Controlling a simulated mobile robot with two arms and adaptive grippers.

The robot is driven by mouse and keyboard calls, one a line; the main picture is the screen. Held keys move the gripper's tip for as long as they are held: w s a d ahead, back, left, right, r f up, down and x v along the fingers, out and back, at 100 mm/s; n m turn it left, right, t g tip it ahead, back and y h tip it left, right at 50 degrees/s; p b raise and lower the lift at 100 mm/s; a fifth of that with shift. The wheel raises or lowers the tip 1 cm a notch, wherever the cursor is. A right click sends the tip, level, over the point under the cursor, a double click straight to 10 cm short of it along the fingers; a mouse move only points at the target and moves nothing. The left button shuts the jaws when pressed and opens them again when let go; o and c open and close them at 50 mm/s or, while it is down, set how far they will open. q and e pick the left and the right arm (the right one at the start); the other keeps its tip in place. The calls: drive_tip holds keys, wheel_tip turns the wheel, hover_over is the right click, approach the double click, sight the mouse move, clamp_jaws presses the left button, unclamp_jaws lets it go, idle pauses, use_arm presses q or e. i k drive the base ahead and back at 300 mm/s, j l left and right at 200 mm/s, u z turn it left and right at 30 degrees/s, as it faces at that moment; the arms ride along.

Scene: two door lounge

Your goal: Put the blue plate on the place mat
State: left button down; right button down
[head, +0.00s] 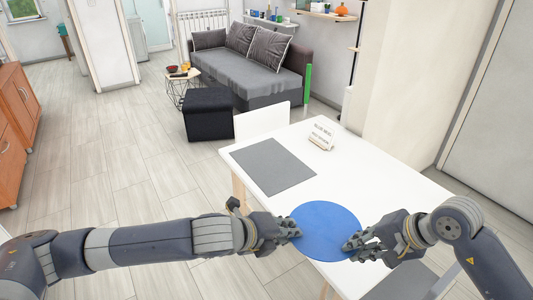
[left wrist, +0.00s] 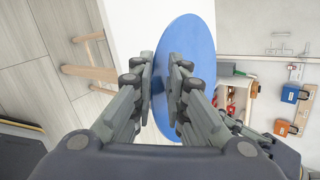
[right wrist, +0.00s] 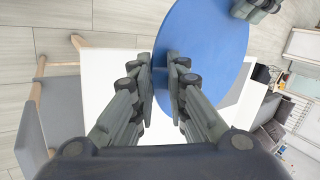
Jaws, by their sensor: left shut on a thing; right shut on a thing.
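The blue plate (head: 325,228) is a flat round disc held above the near part of the white table. My left gripper (head: 292,229) is shut on its left edge. My right gripper (head: 355,243) is shut on its right edge. The plate also shows between the fingers in the left wrist view (left wrist: 184,60) and in the right wrist view (right wrist: 205,50). A grey rectangular place mat (head: 273,166) lies flat and bare on the table, beyond the plate and to its left.
A white chair (head: 262,121) stands at the table's far left end. A black pouf (head: 208,114) and a grey sofa (head: 250,65) are farther off. The table between the sign and plate is clear.

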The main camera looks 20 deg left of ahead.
sight(271, 162)
drive_tip(key=i+j, duration=1.4)
drive_tip(key=i, duration=0.25)
